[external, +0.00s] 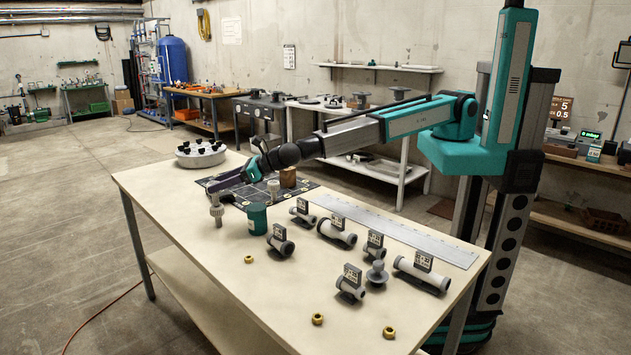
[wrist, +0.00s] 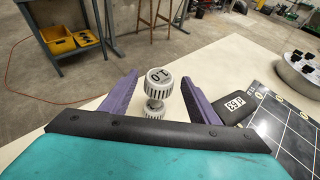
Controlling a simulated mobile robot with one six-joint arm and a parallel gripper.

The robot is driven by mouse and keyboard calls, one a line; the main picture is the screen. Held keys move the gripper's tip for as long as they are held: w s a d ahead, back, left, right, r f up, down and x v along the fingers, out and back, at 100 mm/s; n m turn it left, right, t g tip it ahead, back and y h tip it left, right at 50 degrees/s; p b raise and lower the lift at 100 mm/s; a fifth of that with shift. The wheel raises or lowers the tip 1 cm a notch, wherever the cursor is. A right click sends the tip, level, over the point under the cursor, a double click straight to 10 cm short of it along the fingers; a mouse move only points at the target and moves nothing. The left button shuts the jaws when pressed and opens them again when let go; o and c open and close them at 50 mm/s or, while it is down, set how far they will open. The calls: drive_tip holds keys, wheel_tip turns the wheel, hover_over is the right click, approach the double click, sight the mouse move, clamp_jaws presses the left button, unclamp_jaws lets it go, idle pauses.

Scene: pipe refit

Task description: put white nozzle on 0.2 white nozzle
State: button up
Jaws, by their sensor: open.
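In the wrist view a white ribbed nozzle (wrist: 160,82) with a printed number, apparently 1.0, on its top face stands between my fingers. A second white ribbed piece (wrist: 154,112) shows directly below it, joined by a narrower neck; I cannot tell whether they are two separate nozzles. My gripper (wrist: 161,79) is open, with one purple finger on each side of the upper nozzle and gaps showing. In the external view my gripper (external: 213,188) is at the stack's upper part. No 0.2 marking is readable.
A teal cup (external: 257,219) stands right of the stack. A dark gridded mat (external: 312,186) lies behind. A round white holder with black knobs (external: 201,158) is at the far left. Several tagged grey pipe fittings (external: 336,233) and brass rings fill the table's right. The front left is mostly clear.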

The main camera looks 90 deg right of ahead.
drive_tip(key=b+v, duration=0.2)
drive_tip(key=v, duration=0.7)
drive_tip(key=shift+s, duration=0.15)
idle(0.6)
